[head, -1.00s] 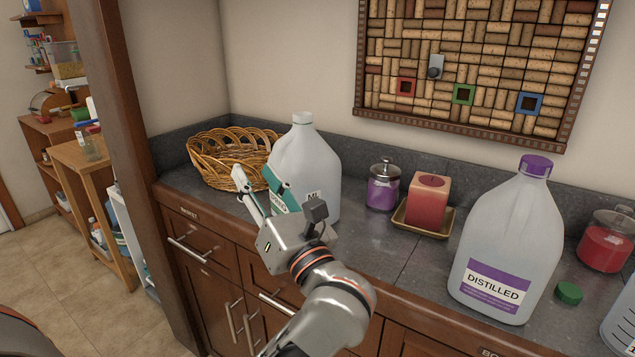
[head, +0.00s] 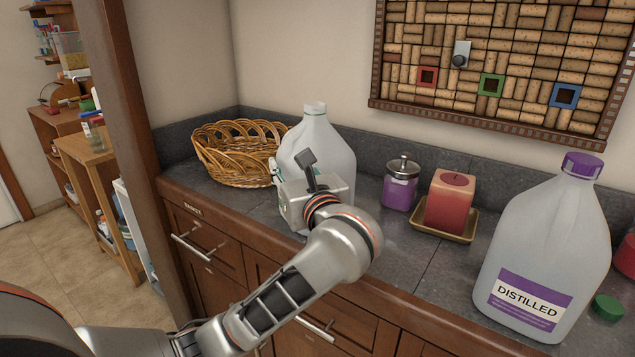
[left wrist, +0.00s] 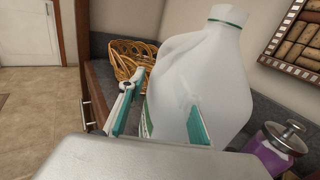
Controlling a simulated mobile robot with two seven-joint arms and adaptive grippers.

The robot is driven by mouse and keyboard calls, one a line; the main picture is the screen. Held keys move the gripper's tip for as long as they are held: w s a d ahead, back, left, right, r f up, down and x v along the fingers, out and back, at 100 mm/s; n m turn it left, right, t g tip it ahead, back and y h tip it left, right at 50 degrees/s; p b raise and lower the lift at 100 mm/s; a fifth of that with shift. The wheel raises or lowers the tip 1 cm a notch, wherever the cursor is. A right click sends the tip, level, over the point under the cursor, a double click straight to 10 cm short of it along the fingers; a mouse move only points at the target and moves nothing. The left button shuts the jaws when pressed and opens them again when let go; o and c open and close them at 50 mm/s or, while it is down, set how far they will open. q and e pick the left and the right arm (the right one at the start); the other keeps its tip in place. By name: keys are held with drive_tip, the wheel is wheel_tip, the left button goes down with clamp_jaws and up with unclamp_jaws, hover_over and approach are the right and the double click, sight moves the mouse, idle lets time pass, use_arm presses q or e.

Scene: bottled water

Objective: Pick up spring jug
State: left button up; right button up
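My left gripper (left wrist: 160,115) is open at the jug's near side. One teal-padded finger is left of the jug, and the other overlaps its body in the picture; I cannot tell whether they touch it. In the head view the gripper's fingers are largely hidden. My right gripper is not in view.
A wicker basket (head: 235,155) stands left of the jug. A purple jar (head: 400,185) and a red candle on a dish (head: 450,203) stand to its right. A purple-capped jug labelled DISTILLED (head: 545,250) and a green cap (head: 607,308) are farther right.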

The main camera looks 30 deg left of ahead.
use_arm(q)
drive_tip(key=shift+w+a, duration=0.35)
drive_tip(key=shift+a, duration=0.1)
clamp_jaws()
drive_tip(key=shift+r, duration=0.15)
